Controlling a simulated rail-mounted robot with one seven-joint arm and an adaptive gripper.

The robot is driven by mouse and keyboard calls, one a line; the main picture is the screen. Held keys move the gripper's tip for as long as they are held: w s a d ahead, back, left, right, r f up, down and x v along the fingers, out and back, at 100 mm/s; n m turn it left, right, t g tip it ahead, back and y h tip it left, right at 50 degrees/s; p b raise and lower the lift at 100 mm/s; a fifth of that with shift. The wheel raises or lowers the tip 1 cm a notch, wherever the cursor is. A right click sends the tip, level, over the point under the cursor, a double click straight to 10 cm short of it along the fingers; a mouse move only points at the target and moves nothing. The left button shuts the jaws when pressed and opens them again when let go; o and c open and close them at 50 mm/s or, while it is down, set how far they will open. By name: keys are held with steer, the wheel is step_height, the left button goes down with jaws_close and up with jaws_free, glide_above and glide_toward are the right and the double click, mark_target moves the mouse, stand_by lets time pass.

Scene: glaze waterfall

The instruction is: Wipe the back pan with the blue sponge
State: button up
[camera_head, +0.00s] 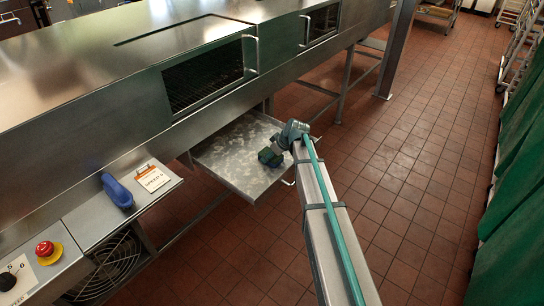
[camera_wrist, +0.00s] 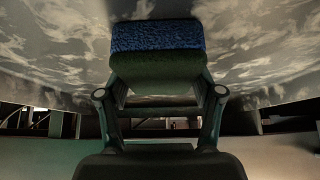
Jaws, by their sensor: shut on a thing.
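The back pan (camera_head: 222,160) is a flat metal pan jutting out below the machine's side, smeared with pale whitish patches. Its streaked surface (camera_wrist: 60,45) fills the upper part of the wrist view. My gripper (camera_head: 270,156) is over the pan's right part in the head view. In the wrist view my gripper (camera_wrist: 160,88) is shut on a sponge with a blue face (camera_wrist: 158,36) and a dark green body. The blue face is against or very near the pan; exact contact cannot be told. The sponge is not clearly distinguishable in the head view.
A steel machine (camera_head: 110,60) with windowed openings runs along the left. A side shelf holds a rounded blue object (camera_head: 117,191) and a clipboard (camera_head: 153,177); a red stop button (camera_head: 45,249) is nearby. Green curtains (camera_head: 515,170) hang at right. The tiled floor (camera_head: 425,130) between is clear.

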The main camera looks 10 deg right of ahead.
mark_target(269, 149)
steer(key=shift+w+a, duration=0.35)
steer(key=shift+w, duration=0.2)
steer(key=shift+w+a, duration=0.3)
steer(key=shift+w, duration=0.2)
steer(key=shift+w+d, duration=0.45)
steer(key=shift+d, duration=0.45)
steer(key=s+d, duration=0.1)
steer(key=s+d+b, duration=0.1)
steer(key=shift+s, duration=0.3)
steer(key=shift+f, duration=0.15)
steer(key=shift+w+a+r, duration=0.2)
steer(key=shift+w+a, duration=0.3)
steer(key=shift+w, duration=0.25)
steer(key=shift+w+a, duration=0.5)
steer(key=shift+w, duration=0.1)
steer(key=shift+a+r, duration=0.1)
steer(key=shift+r, duration=0.1)
steer(key=shift+r+p, duration=1.55)
steer(key=shift+r, duration=2.25)
